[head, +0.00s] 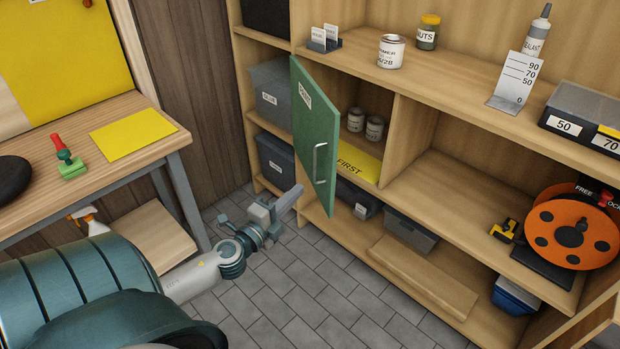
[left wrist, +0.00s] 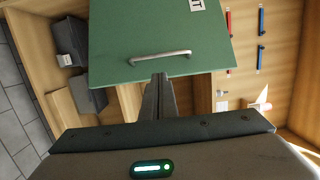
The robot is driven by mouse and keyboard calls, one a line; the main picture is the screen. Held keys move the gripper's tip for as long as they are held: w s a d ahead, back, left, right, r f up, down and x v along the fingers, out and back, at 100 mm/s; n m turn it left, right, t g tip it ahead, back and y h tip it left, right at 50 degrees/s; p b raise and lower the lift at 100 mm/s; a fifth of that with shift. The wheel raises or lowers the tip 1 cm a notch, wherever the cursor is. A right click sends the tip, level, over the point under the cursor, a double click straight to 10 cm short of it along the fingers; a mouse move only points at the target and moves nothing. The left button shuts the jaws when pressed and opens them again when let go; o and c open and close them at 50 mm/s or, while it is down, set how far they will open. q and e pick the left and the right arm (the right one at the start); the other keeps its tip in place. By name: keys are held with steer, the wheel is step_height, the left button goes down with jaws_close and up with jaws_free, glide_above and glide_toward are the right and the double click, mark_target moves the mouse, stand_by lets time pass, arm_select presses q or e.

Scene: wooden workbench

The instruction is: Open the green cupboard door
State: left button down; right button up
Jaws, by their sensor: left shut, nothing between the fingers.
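The green cupboard door (head: 316,130) stands open, swung out from the shelf unit, with cans and a yellow sheet showing inside past its free edge. Its pale bar handle (head: 320,163) is on the outer face near that edge. The door (left wrist: 150,35) fills the upper middle of the left wrist view, and its handle (left wrist: 160,57) is just beyond my fingertips. My left gripper (head: 297,191) is shut and empty, pointing at the door's lower part, left of the handle. I cannot tell whether it touches the door. My right gripper is not in view.
The cupboard holds cans (head: 374,128) and a yellow sheet (head: 358,161). Grey bins (head: 275,158) sit on shelves left of the door. An orange reel (head: 572,234) stands on the right shelf. A workbench (head: 95,180) is at left. The tiled floor in front is clear.

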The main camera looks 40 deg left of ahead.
mark_target(326, 163)
arm_select(q)
steer(key=shift+w+f, duration=0.1)
steer(key=shift+w, duration=0.05)
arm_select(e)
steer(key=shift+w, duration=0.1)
